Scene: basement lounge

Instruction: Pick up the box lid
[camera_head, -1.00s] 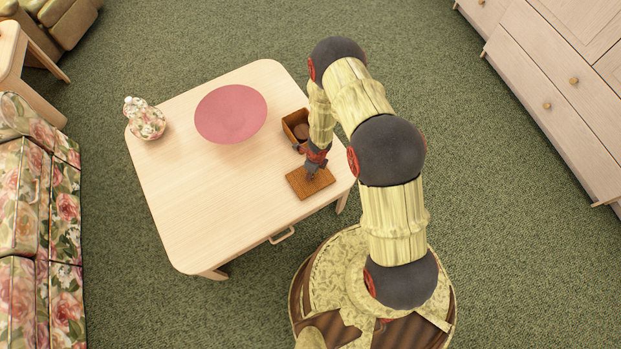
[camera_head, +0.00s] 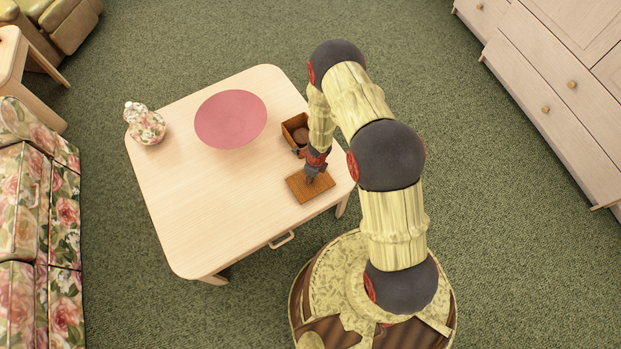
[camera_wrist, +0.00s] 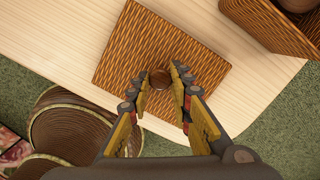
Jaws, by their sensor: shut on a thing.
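The box lid (camera_head: 303,189) is a flat, square, brown woven panel near the table's right front edge. In the wrist view the lid (camera_wrist: 125,55) fills the middle and has a small round brown knob (camera_wrist: 159,79) at its centre. My gripper (camera_wrist: 160,84) has its fingertips on either side of the knob and is shut on it. In the head view my gripper (camera_head: 312,179) points down onto the lid. I cannot tell whether the lid is clear of the tabletop.
The open woven box (camera_head: 288,133) stands just behind the lid, with a round brown thing (camera_head: 301,135) inside. A pink round disc (camera_head: 230,120) and a floral vase (camera_head: 147,126) are on the table (camera_head: 200,210). The table's left front part is clear.

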